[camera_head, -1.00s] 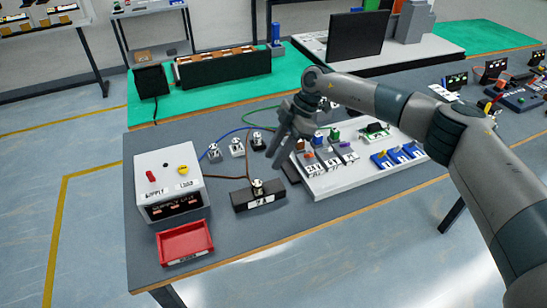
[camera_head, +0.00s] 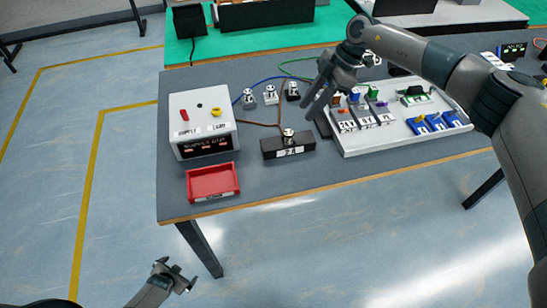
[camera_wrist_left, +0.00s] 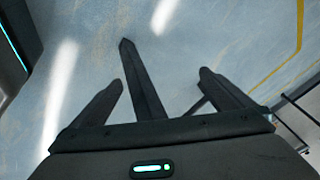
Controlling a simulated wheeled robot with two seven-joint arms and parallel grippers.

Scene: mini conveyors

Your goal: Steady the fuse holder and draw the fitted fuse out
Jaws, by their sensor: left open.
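The fuse holder (camera_head: 270,149) is a black block with a white label, near the front of the grey table. A silvery round-topped piece (camera_head: 289,135), seemingly the fuse, stands upright on it. My right gripper (camera_head: 313,101) hangs above and behind the holder, apart from it; its finger gap is unclear. My left gripper (camera_head: 179,271) is low at the bottom left, in front of the table, open and empty. Its spread fingers also show in the left wrist view (camera_wrist_left: 160,85), over bare floor.
A white supply box (camera_head: 203,140) stands left of the holder, with a red tray (camera_head: 212,182) in front. Small terminals (camera_head: 270,95) with wires lie behind. A white board (camera_head: 380,143) with labelled parts is to the right. The table edge is close in front.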

